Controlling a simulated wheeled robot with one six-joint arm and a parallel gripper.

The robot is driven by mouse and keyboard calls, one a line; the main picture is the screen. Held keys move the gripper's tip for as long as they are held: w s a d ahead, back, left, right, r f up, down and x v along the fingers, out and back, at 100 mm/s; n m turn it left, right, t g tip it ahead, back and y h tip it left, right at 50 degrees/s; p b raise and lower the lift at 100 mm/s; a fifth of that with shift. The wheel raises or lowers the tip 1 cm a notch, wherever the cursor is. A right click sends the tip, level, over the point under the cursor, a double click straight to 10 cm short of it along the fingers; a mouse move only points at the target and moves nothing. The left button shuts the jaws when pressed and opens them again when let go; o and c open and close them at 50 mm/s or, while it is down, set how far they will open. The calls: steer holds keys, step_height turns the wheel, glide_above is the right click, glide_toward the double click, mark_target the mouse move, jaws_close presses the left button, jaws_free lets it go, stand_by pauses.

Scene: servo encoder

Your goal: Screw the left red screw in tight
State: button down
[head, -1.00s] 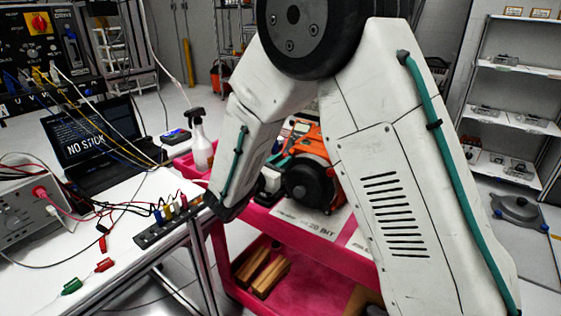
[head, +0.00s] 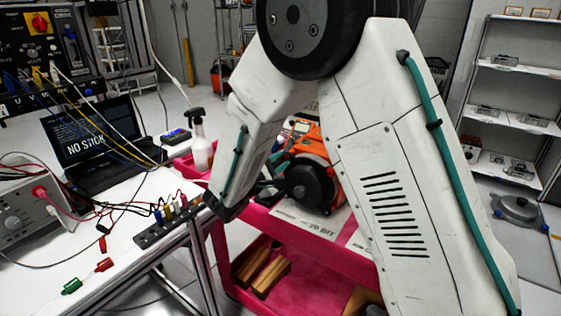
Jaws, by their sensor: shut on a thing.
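An orange machine (head: 312,150) with a round black front (head: 310,185) sits on the pink cart behind my arm. My gripper (head: 266,190) shows only as a dark part low between my arm and the black front. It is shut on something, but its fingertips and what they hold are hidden. I cannot make out the left red screw in this view. I cannot tell whether any screw is seated or how deep.
The pink cart (head: 330,240) has wooden blocks (head: 262,272) on its lower shelf. On the left, a white table (head: 120,285) holds a terminal strip (head: 165,228), cables and a laptop (head: 95,135).

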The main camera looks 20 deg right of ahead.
steer(key=m, duration=1.3)
steer(key=shift+m, duration=0.3)
steer(key=m, duration=1.2)
steer(key=shift+m, duration=0.4)
steer(key=c, duration=1.3)
jaws_free()
steer(key=shift+a, duration=0.15)
